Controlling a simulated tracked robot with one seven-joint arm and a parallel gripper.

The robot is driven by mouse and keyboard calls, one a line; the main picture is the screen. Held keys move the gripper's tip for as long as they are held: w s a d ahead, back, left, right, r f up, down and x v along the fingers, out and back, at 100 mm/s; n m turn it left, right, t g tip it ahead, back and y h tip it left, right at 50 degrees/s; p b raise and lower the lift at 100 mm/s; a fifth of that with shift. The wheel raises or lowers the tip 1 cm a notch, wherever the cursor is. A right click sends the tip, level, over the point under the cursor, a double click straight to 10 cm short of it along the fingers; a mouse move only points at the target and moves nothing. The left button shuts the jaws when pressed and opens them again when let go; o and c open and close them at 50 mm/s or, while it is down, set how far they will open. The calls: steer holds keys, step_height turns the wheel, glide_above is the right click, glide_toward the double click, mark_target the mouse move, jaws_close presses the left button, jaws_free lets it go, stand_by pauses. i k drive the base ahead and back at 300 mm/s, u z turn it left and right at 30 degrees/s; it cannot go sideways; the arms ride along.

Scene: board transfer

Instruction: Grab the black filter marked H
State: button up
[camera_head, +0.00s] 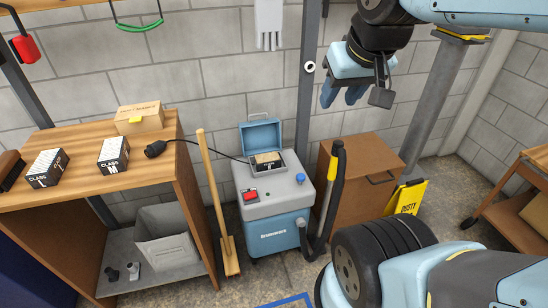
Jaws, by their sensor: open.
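Two black filters with white pleated tops lie on the wooden bench at left, a left one (46,169) and a right one (114,156). Both have "CLASS" on the front with a letter below it.
A cardboard box (139,118) stands at the back of the bench (80,190). A black plug (155,149) with a cable lies near the right filter. A wooden-handled tool (213,190) leans beside the bench. A wooden cabinet (358,175) and yellow sign (407,198) stand right of the machine.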

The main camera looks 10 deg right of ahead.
mark_target(263, 162)
steer(key=u, duration=0.15)
steer(key=i, duration=0.9)
steer(key=z, duration=0.05)
